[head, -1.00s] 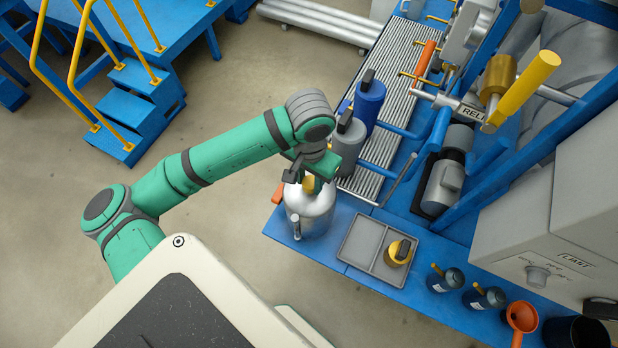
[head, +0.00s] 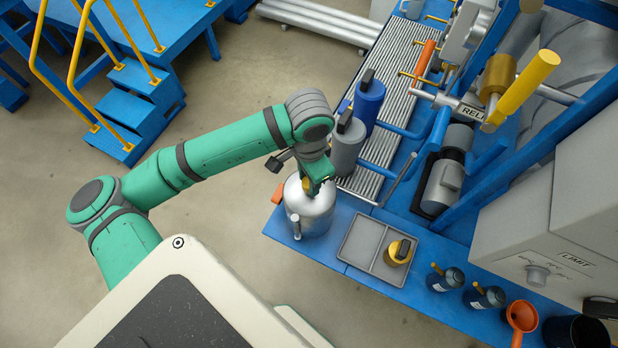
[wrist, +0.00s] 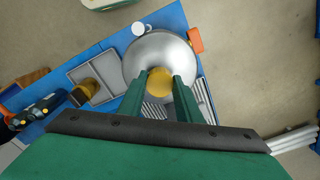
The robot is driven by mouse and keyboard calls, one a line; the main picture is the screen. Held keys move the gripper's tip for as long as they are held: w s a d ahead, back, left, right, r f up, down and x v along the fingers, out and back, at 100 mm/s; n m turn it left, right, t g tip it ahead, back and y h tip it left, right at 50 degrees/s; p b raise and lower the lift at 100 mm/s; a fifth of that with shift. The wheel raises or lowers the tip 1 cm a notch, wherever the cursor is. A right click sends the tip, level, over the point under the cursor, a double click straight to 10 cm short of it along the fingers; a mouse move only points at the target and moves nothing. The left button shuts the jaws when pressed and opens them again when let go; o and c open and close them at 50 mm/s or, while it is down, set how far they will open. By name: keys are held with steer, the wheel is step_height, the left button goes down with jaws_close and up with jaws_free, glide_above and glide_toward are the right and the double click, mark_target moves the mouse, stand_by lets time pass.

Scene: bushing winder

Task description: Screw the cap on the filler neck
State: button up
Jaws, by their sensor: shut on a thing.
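The silver can (head: 310,211) stands upright near the front left corner of the blue bench; it also shows in the wrist view (wrist: 160,56). My gripper (wrist: 159,84) is above the top of the can and shut on a yellow-brass round cap (wrist: 159,82), one green finger on each side. In the head view my gripper (head: 312,186) covers most of the cap. The filler neck under the cap is hidden, so I cannot tell how far the cap sits on it.
A grey two-part tray (head: 361,242) with a yellow and black item (head: 398,252) lies to the right of the can. Grey (head: 347,148) and blue (head: 368,103) canisters stand behind. Small dark bottles (head: 446,280) and an orange funnel (head: 520,316) are farther right.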

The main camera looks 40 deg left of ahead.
steer(key=m, duration=0.3)
steer(key=shift+m, duration=0.4)
steer(key=m, duration=0.4)
steer(key=shift+w+a+r+m, duration=0.1)
steer(key=shift+m, duration=0.3)
steer(key=m, duration=0.4)
steer(key=shift+m, duration=0.3)
